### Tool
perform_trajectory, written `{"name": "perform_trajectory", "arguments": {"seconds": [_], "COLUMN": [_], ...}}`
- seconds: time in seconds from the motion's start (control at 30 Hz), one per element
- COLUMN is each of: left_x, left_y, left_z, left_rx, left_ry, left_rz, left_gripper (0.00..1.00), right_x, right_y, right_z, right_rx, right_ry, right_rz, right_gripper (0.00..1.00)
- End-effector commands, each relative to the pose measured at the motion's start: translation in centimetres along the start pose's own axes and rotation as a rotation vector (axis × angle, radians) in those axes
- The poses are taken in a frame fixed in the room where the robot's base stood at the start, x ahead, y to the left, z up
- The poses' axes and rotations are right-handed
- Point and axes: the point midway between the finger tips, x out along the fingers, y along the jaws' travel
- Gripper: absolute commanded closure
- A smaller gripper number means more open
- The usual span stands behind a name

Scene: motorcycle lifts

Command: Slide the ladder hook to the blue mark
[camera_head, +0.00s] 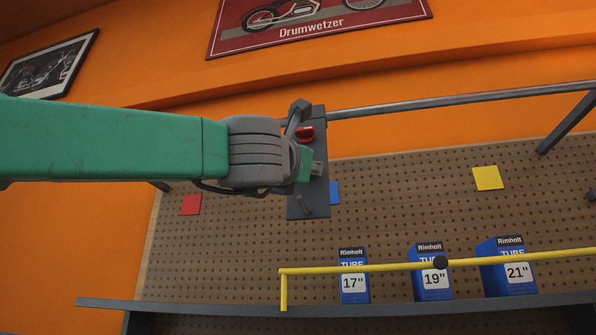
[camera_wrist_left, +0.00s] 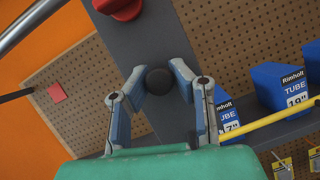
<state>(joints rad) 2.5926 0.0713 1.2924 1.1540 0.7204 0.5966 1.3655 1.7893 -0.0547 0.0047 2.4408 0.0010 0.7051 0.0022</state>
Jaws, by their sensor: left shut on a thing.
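The ladder hook (camera_head: 308,190) is a dark grey upright plate hanging from the metal rail (camera_head: 450,100), with a red knob (camera_head: 305,133) near its top. In the left wrist view the plate (camera_wrist_left: 155,35) carries a black round knob (camera_wrist_left: 159,80). My left gripper (camera_wrist_left: 158,82) is shut on this black knob, one finger on each side. In the head view the gripper (camera_head: 312,168) is partly hidden by my arm. The blue mark (camera_head: 335,193) is on the pegboard directly right of the plate, partly covered by it. My right gripper is not in view.
The pegboard (camera_head: 400,200) also bears a red mark (camera_head: 190,205) at left and a yellow mark (camera_head: 487,178) at right. Blue tube boxes (camera_head: 354,284) stand on the shelf (camera_head: 200,307) below. A yellow bar (camera_head: 360,268) with a black ball crosses in front of them.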

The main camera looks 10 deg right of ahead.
Motion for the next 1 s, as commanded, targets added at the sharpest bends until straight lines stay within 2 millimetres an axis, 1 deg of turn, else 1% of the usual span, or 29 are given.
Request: {"name": "perform_trajectory", "arguments": {"seconds": [0.17,0.2,0.23,0.27,0.57,0.67,0.77,0.87,1.0], "left_x": [0.0,0.0,0.0,0.0,0.0,-0.4,-1.4,-3.0,-5.8], "left_y": [0.0,0.0,0.0,0.0,0.0,0.1,0.1,0.1,0.1], "left_z": [0.2,0.2,0.2,0.2,0.0,0.0,0.0,0.1,0.1], "left_rx": [0.0,0.0,0.0,0.0,0.0,0.0,0.0,0.001,0.001], "left_ry": [-0.003,-0.003,-0.003,-0.003,-0.001,0.0,0.001,-0.002,-0.002], "left_rz": [0.0,0.0,0.0,0.0,0.0,0.0,0.0,-0.002,-0.002], "left_gripper": [1.0,0.71,0.61,0.58,0.58,0.58,0.58,0.58,0.58], "right_x": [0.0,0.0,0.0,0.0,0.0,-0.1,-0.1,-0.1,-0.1], "right_y": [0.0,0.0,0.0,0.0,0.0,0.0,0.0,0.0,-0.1], "right_z": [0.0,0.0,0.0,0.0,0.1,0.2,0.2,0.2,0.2], "right_rx": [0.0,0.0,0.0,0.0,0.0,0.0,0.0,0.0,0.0], "right_ry": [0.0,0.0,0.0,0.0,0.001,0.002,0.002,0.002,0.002], "right_rz": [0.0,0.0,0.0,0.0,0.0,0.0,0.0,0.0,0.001], "right_gripper": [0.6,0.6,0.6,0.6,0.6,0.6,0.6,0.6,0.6]}}
